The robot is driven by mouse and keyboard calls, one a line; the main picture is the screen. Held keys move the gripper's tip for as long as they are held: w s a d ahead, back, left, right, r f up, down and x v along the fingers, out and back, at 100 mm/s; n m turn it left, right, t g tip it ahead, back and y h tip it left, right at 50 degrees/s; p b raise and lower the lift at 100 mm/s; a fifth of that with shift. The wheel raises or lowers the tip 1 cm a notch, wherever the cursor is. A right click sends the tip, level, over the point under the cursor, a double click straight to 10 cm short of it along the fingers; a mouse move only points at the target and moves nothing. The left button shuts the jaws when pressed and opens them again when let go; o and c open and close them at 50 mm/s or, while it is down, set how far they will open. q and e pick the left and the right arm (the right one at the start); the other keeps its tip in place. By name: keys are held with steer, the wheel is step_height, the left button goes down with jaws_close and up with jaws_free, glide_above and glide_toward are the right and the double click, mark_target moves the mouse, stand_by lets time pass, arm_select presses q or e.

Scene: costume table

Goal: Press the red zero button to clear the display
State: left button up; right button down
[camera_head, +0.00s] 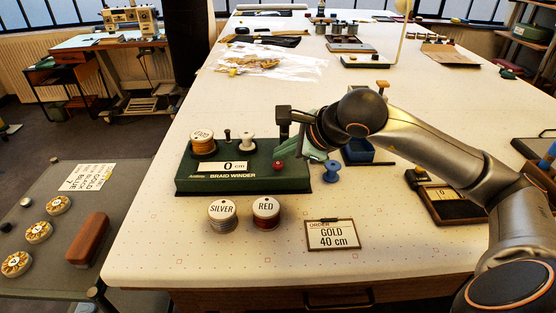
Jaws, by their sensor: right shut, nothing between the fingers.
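The green braid winder (225,183) stands on the white table. Its display (236,166) reads "0 cm". The red zero button (278,167) is a small red knob on the front right of the winder's top. My right gripper (304,155) reaches in from the right, shut and empty, its fingers over the winder's right end. The fingertips are just right of the red button in the picture; I cannot tell whether they touch the winder. My left gripper is not in view.
A gold spool (202,140) and a white spool (247,140) sit on the winder. Silver (222,214) and red (266,211) spools stand in front, beside an order card (332,235) reading "GOLD 40 cm". A blue spool (332,171) is at the right.

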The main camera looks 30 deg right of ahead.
steer(key=shift+r, duration=0.3)
step_height(320, 180, up, 5)
steer(key=p, duration=0.3)
steer(key=shift+p, duration=0.3)
stand_by(0.7)
